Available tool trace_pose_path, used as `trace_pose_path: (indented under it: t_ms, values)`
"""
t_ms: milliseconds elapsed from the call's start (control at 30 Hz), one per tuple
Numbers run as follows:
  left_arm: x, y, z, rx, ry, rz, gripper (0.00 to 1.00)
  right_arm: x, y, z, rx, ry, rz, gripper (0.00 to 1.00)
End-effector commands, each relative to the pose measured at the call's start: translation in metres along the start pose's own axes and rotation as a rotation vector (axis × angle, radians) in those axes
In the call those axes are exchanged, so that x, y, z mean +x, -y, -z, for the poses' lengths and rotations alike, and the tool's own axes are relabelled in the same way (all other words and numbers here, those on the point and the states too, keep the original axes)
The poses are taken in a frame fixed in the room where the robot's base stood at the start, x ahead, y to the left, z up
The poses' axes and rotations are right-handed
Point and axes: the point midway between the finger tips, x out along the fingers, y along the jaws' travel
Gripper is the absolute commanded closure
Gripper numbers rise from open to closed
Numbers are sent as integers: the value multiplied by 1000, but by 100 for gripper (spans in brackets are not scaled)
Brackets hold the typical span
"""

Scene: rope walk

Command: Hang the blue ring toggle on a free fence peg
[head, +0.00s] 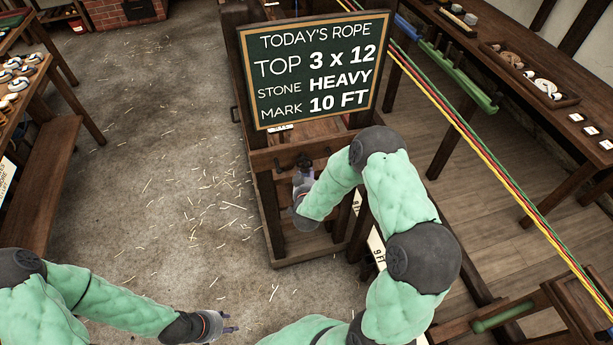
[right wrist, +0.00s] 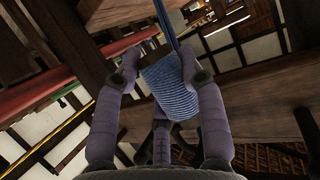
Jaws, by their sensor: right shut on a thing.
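In the head view the toggle is not clearly visible. A dark fence peg (head: 277,164) sticks out of the rail left of the gripper. My left gripper (head: 232,327) is low in the middle; its opening is too small to judge.
The chalkboard (head: 313,62) stands just above and behind the right gripper. Red, yellow and green ropes (head: 480,150) run diagonally on the right. A bench with trays (head: 530,75) is at the back right. The straw-strewn floor (head: 170,150) to the left is open.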

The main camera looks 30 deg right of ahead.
Motion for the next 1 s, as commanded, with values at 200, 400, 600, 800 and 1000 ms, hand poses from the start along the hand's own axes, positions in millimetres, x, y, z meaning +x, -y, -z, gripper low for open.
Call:
trace_pose_path:
  t_ms: [200, 400, 600, 800, 1000]
  values:
    - [0, 0, 0, 0, 0, 0, 60, 0, 0, 0, 0, 0, 0, 32]
    - [0, 0, 0, 0, 0, 0, 60, 0, 0, 0, 0, 0, 0, 32]
    - [-1, 0, 0, 0, 0, 0, 60, -1, 0, 0, 0, 1, 0, 32]
    - [-14, -5, 0, 0, 0, 0, 60, -12, -2, 5, -1, 3, 1, 32]
    - [-19, -7, -1, 0, 0, 0, 60, -41, -12, -4, -1, 4, 0, 32]
